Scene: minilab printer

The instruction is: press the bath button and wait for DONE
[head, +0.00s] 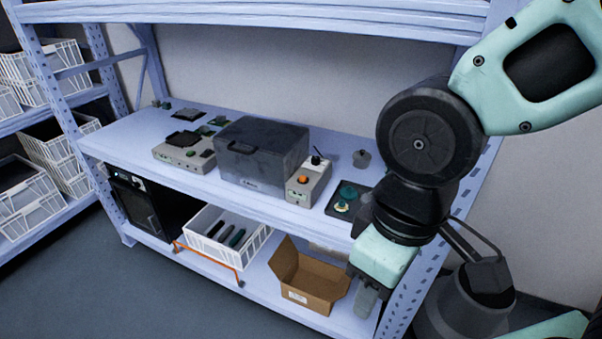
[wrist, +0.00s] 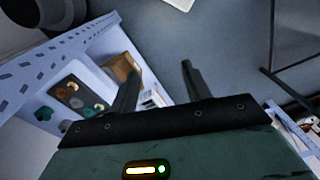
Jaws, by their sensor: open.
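A grey control box (head: 308,183) with an orange button (head: 302,180), a black lever on top and a small green-lit display stands on the upper shelf. It is just right of a dark lidded bath (head: 262,152), whose lid is down. The display is too small to read. My gripper (head: 366,300) hangs at the right end of the shelf, in front of and below the shelf top, apart from the box. In the wrist view my gripper (wrist: 160,69) is open, with nothing between its fingers. I cannot make out the orange button there.
A dark tray (head: 333,208) with teal and yellow pieces lies right of the control box. A grey device (head: 184,155) stands left of the bath. Below are an open cardboard box (head: 312,287), a white basket (head: 257,243) and a black cabinet (head: 134,205). The floor in front is clear.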

